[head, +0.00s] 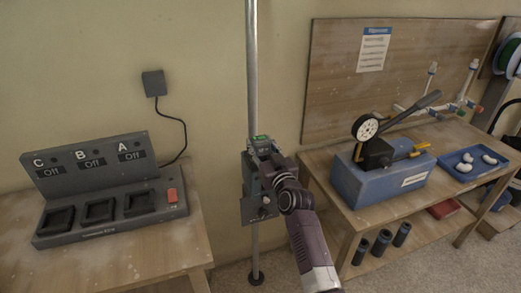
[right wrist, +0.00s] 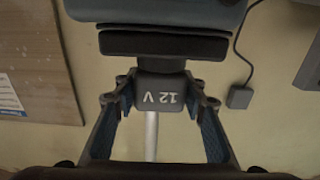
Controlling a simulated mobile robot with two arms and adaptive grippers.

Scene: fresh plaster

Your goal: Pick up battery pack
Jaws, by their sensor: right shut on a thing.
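The battery pack (right wrist: 160,90) is a dark block marked "12 V" in the right wrist view. My right gripper (right wrist: 160,100) is shut on it, with one finger at each side. The block meets a dark slab and a blue-grey housing (right wrist: 160,10); I cannot tell whether it is still joined to them. In the head view, my right gripper (head: 268,172) is at a grey device (head: 252,210) on a vertical metal pole (head: 252,80), and hides most of the pack. My left gripper is not in view.
A charger (head: 110,225) with three empty-looking bays, labelled C, B and A and each reading "Off", stands on the left table (head: 150,268). The right bench (head: 330,200) holds a blue press (head: 385,185) and a blue tray (head: 455,174) with white pieces.

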